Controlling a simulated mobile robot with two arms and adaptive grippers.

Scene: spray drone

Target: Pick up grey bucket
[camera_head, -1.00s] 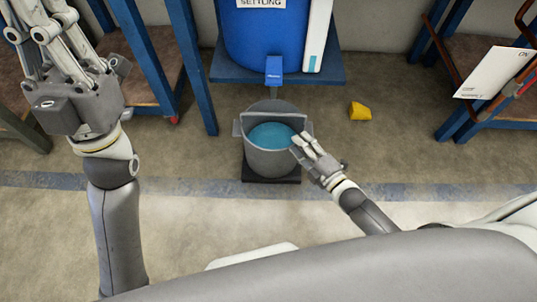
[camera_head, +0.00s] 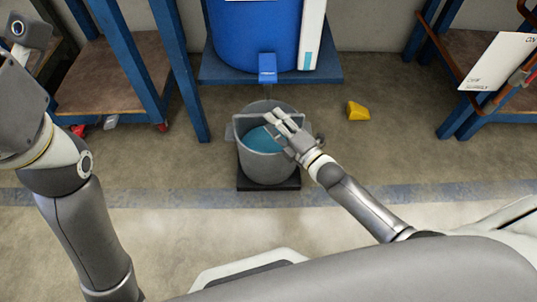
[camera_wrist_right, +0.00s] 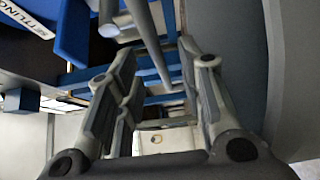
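The grey bucket (camera_head: 265,168) stands upright on a dark low base (camera_head: 255,186), below the blue tank's tap, with blue liquid (camera_head: 257,140) inside. My right gripper (camera_head: 277,121) is over the bucket's right rim and hides part of its opening. In the right wrist view its two fingers (camera_wrist_right: 157,90) are spread apart, and a grey bar, apparently the bucket's handle, runs between them. I cannot tell whether they touch it. My left gripper (camera_head: 22,70) is at the upper left edge, mostly cut off, away from the bucket; its fingertips are hidden.
The blue tank (camera_head: 253,35) stands on a blue platform behind the bucket, with a blue tap (camera_head: 267,68) above it. A yellow block (camera_head: 357,111) lies on the floor to the right. Blue-legged benches flank both sides. Floor in front is clear.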

